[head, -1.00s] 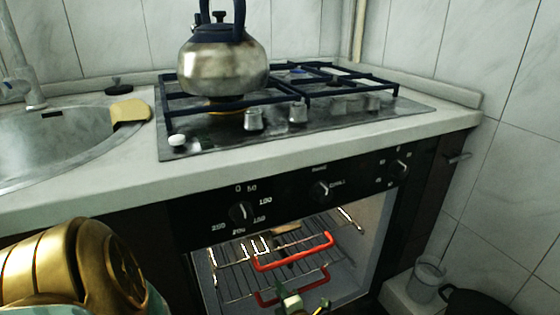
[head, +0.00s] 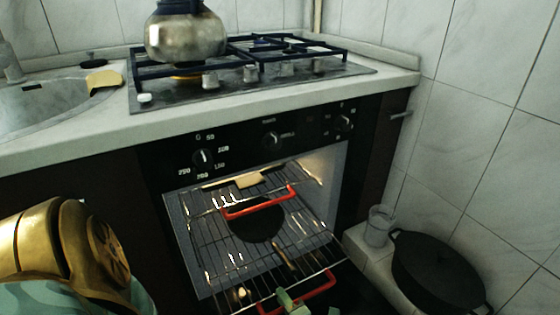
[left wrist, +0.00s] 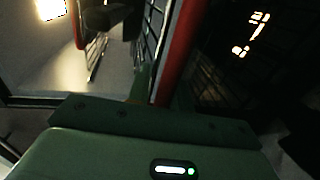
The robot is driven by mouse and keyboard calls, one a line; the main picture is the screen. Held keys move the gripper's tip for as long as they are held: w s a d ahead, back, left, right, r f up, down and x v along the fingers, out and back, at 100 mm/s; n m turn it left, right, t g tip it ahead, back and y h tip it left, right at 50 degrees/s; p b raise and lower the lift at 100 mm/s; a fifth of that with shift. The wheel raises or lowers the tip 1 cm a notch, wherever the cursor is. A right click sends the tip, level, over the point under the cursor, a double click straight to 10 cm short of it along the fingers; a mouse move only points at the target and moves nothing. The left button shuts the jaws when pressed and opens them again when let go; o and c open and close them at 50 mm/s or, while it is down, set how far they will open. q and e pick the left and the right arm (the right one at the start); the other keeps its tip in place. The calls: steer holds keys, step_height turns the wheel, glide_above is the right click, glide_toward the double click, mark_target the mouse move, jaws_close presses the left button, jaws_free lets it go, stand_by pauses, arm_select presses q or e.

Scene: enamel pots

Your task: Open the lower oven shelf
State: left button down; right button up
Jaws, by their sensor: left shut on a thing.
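The oven is open at the front. Its lower shelf (head: 262,272) is a wire rack that sticks out, with a red handle (head: 322,288) along its front. My left gripper (head: 291,301) is at this handle near the bottom edge of the head view, shut on it. In the left wrist view the red handle (left wrist: 178,50) runs upright at the gripper, and the image is dark there. An upper shelf with its own red handle (head: 258,205) sits farther in. My right gripper is not in view.
A dark round pan (head: 255,228) shows through the racks. A kettle (head: 186,35) stands on the hob above. A large black pot (head: 437,270) and a glass (head: 379,226) are right of the oven, near the tiled wall.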

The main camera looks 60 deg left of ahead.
arm_select(q)
steer(key=d, duration=0.5)
steer(key=shift+s+d+f, duration=0.35)
steer(key=shift+s+d, duration=0.05)
steer(key=c, duration=1.4)
jaws_free()
steer(key=shift+w+a+f, duration=0.1)
steer(key=shift+w+a+r, duration=0.1)
steer(key=shift+r, duration=0.1)
